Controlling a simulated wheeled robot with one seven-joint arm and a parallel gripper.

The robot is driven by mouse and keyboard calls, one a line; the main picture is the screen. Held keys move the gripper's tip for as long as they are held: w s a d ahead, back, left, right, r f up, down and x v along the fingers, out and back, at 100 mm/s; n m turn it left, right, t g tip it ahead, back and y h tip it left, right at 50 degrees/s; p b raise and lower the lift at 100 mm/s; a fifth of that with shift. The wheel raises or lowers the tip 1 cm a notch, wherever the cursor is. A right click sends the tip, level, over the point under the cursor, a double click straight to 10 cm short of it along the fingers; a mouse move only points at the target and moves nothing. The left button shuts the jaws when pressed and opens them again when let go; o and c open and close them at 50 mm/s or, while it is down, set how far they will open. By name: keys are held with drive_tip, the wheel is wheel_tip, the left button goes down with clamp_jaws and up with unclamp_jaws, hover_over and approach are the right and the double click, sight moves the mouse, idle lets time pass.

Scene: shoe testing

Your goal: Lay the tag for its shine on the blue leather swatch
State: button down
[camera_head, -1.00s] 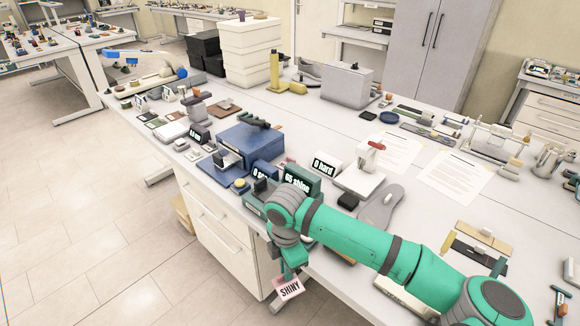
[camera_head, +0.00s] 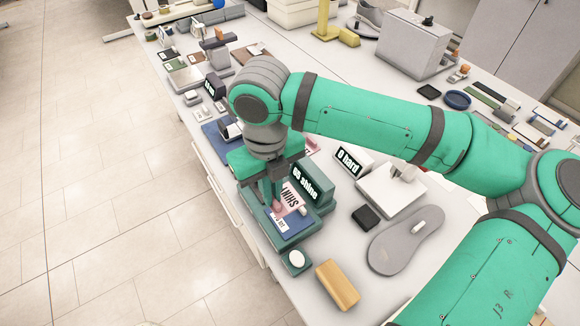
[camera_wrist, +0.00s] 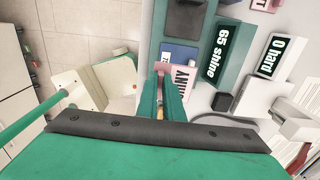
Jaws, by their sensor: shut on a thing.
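The pink tag reading SHINY (camera_head: 291,198) is held between the fingers of my gripper (camera_head: 272,192). In the wrist view the tag (camera_wrist: 186,78) shows beyond the fingertips (camera_wrist: 168,80), partly hidden by them. The blue leather swatch (camera_head: 296,224) lies on a dark green tray in front of the "65 shine" display (camera_head: 307,184). In the wrist view the swatch (camera_wrist: 180,54) lies just past the tag. The tag overlaps part of the swatch in the head view; I cannot tell whether it touches it.
A "0 hard" display (camera_head: 348,162) and white device (camera_head: 390,190) stand to the right. A black block (camera_head: 366,216), a grey sole (camera_head: 405,241) and a tan block (camera_head: 337,285) lie nearby. The table's front edge is close on the left. A blue tester (camera_head: 216,136) stands behind.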

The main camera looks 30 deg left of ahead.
sight(275, 203)
drive_tip(key=shift+w, duration=0.5)
drive_tip(key=shift+s+f, duration=0.1)
drive_tip(key=shift+f, duration=2.75)
drive_tip(key=shift+s, duration=0.1)
drive_tip(key=shift+f, duration=2.05)
